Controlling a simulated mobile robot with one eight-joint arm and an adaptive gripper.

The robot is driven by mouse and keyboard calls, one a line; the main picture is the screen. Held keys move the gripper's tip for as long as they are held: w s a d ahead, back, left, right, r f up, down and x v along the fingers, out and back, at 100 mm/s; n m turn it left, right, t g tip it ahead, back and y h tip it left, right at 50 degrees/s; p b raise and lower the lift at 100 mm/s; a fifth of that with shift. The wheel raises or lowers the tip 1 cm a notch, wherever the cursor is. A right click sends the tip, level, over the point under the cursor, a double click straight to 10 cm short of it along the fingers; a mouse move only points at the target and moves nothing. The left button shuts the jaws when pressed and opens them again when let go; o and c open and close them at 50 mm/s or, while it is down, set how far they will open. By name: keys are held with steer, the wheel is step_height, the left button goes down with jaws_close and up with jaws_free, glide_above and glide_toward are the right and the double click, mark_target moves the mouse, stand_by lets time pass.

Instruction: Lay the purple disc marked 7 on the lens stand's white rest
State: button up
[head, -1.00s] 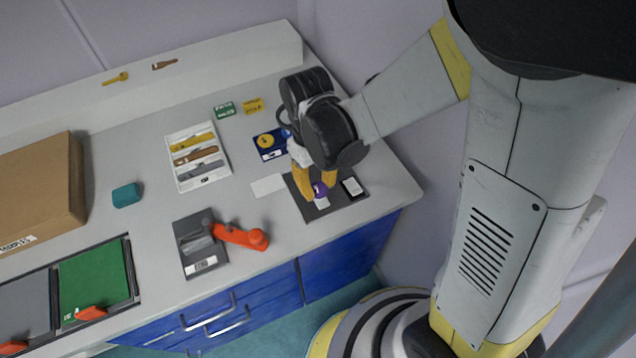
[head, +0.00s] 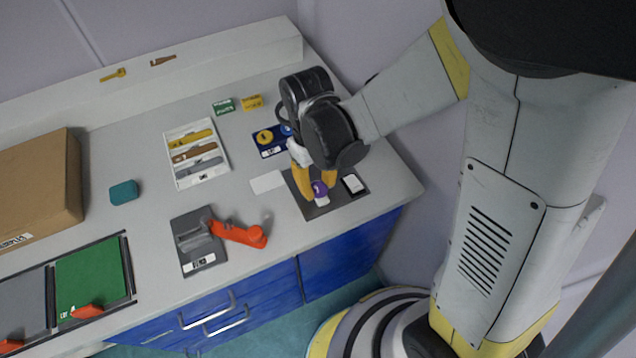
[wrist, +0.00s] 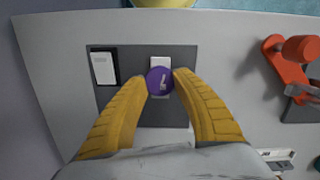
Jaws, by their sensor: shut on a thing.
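The purple disc (wrist: 159,81) is between the yellow fingertips of my gripper (wrist: 160,84), which is shut on it. Its white mark faces the wrist camera. The disc also shows in the head view (head: 319,187), partly covered by the fingers. The lens stand is a dark grey plate (head: 313,208) on the bench. Its white rest (wrist: 159,62) shows just beyond the disc in the wrist view, partly hidden by it.
A white-faced black block (wrist: 104,68) stands on the plate's left in the wrist view. An orange-handled device (head: 238,234) is left of the stand in the head view. A blank white card (head: 267,181) lies beside the plate, and a tool tray (head: 196,153) is farther back.

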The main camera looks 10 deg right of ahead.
steer(key=shift+f, duration=0.35)
steer(key=o, duration=0.9)
steer(key=shift+r, duration=0.1)
steer(key=r, duration=0.4)
steer(key=w+r, duration=0.1)
steer(key=r, duration=0.7)
steer(key=shift+w+a, duration=0.15)
steer(key=shift+a, duration=0.2)
steer(key=shift+s+d+r+m+t+y, duration=0.1)
steer(key=shift+s+d+r+m+t, duration=0.8)
steer(key=shift+d+t, duration=0.85)
steer(key=shift+s+d+r+m+t+y, duration=0.1)
steer(key=shift+s+d+r+m+t, duration=0.9)
steer(key=shift+d, duration=1.3)
steer(key=shift+s+d+r+m+t+y, duration=0.1)
steer(key=shift+s+d+r+m+t, duration=0.75)
steer(key=shift+d+t, duration=0.9)
